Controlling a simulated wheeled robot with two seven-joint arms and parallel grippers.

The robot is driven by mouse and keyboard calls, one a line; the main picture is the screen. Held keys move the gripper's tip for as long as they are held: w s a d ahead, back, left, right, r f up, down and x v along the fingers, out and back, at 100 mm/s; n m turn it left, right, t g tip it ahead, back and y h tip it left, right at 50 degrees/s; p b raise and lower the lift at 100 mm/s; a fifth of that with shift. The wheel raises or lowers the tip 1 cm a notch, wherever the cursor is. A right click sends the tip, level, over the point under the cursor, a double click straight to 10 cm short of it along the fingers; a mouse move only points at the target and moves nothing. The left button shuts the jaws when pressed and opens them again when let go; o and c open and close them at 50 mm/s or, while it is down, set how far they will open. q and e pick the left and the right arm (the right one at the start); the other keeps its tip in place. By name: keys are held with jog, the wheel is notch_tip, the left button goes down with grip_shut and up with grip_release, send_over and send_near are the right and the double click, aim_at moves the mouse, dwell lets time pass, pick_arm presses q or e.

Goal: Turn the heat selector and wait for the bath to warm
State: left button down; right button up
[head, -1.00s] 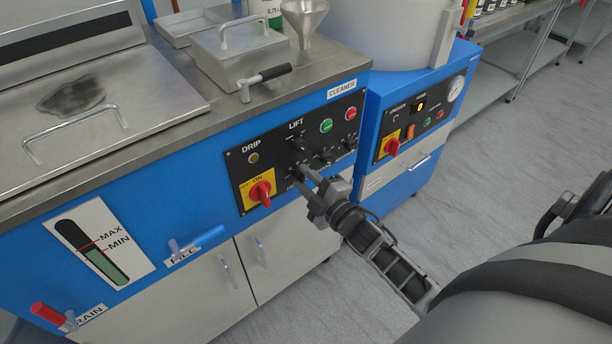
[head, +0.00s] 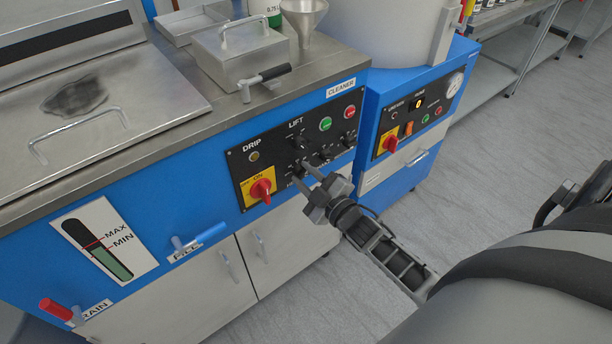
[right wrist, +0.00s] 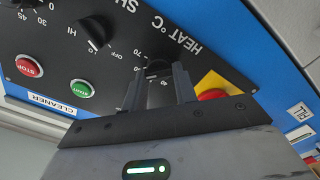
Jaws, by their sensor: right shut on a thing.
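The heat selector (right wrist: 158,69) is a black knob marked HEAT °C, with 40 and 70 legible beside it in the right wrist view. My right gripper (right wrist: 158,80) is shut on this knob, one finger on either side. In the head view my right gripper (head: 299,173) reaches the lower part of the black control panel (head: 240,165), and its fingers largely hide the knob. Where the knob points is hard to read. The bath is under a closed steel lid (head: 150,105) with a dark stain. My left gripper is not in view.
A red-and-yellow main switch (head: 261,190) marked ON sits left of the fingers. Other knobs and the green (head: 326,124) and red (head: 349,112) buttons are close by. A level gauge (head: 100,240) shows green near MIN. Open floor lies to the right.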

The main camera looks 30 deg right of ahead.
jog(key=o, duration=1)
jog(key=shift+s, duration=0.15)
jog(key=s, duration=0.5)
jog(key=s+d, duration=0.1)
jog(key=s, duration=0.9)
jog(key=shift+s+d, duration=0.15)
jog(key=shift+s, duration=0.2)
jog(key=a+m+g, duration=0.2)
jog(key=a, duration=0.3)
jog(key=s+a+r+m+g+y+p, duration=0.1)
jog(key=a+m+g, duration=0.2)
jog(key=a, duration=0.3)
jog(key=s+a+r+m+g+y+p, duration=0.1)
jog(key=a+m+g, duration=0.1)
jog(key=a, duration=0.4)
jog(key=shift+s+r+m, duration=0.1)
jog(key=shift+s+m, duration=0.05)
jog(key=shift+m, duration=0.25)
